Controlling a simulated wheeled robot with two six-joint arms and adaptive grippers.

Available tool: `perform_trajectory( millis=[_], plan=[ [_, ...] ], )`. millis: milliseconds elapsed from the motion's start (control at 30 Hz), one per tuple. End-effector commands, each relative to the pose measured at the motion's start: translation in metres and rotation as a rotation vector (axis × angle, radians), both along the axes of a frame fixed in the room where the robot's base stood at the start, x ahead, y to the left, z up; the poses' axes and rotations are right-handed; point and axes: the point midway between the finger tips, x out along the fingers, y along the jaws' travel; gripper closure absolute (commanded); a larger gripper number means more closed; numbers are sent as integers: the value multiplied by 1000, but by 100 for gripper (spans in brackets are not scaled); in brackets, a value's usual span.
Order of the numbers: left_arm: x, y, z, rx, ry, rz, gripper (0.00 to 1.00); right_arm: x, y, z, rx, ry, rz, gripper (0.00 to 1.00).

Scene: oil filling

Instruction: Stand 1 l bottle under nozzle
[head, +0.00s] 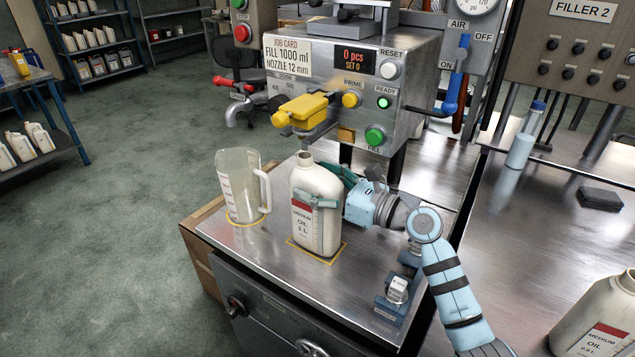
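The white 1 l oil bottle (316,235) stands upright at the yellow-outlined square (342,250) on the metal bench top. Its label reads "MEDIUM OIL 1 L" and its neck shows no cap. My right gripper (322,188) reaches in from the right with one finger across the bottle's front and the other behind it, and looks shut on its upper body. The filling head with a yellow lever (301,109) is above the bottle. My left gripper is not in view.
A clear measuring jug (238,187) stands close left of the bottle. Small blue fixtures with metal parts (396,291) sit at the bench's right front.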

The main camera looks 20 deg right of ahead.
Motion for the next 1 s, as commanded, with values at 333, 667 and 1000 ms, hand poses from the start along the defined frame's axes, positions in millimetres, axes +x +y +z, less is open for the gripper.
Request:
perform_trajectory(
  millis=[333, 667, 1000],
  plan=[
    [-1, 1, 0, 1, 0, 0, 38, -5, -5, -1, -2, 1, -2, 26],
    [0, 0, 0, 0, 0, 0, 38, -70, -58, -3, -9, 6, 0, 26],
    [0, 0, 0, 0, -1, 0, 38, -93, -77, -1, -1, 1, -1, 26]
  ],
)
